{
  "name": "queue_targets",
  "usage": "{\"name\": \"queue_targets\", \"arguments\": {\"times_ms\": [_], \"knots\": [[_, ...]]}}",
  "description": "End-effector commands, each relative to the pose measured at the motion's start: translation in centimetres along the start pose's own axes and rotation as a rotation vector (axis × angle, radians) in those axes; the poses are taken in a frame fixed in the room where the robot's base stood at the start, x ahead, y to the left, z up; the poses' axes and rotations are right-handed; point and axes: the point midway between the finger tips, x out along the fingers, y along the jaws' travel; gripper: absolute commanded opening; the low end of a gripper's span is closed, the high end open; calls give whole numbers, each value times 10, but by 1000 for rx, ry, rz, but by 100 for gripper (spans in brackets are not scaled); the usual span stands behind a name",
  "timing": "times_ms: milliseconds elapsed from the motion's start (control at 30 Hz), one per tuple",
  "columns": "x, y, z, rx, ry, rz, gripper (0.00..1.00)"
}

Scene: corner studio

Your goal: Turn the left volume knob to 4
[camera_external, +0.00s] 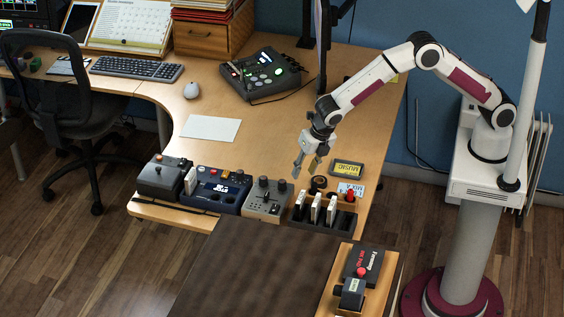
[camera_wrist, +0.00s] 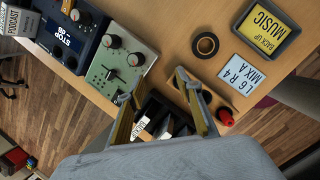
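The grey panel (camera_external: 267,205) stands near the front edge of the desk, and also shows in the wrist view (camera_wrist: 103,62). Its left knob (camera_external: 263,181) is dark with a pale top; in the wrist view the left knob (camera_wrist: 112,41) is the one nearer the blue device. The right knob (camera_external: 281,185) sits beside it, also in the wrist view (camera_wrist: 135,59). The scale marks and pointer settings are too small to read. My gripper (camera_external: 307,166) is open and empty, above the desk, to the right of and apart from both knobs; its spread fingers show in the wrist view (camera_wrist: 153,88).
The blue device (camera_external: 218,190) adjoins the panel's left side. The black rack (camera_external: 322,213) with upright white-labelled cartridges stands to its right, under my gripper. Behind lie a tape roll (camera_external: 319,182), a yellow MUSIC box (camera_external: 347,168) and a label card (camera_external: 351,190). Desk behind the panel is clear.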

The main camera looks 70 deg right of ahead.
Motion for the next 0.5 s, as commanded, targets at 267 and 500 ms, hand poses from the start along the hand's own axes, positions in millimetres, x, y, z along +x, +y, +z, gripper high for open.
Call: {"name": "queue_targets", "arguments": {"times_ms": [267, 500], "knots": [[-2, -20, -8, 151, 18, -37, 35], [-10, -36, -10, 291, 29, -63, 35]]}}
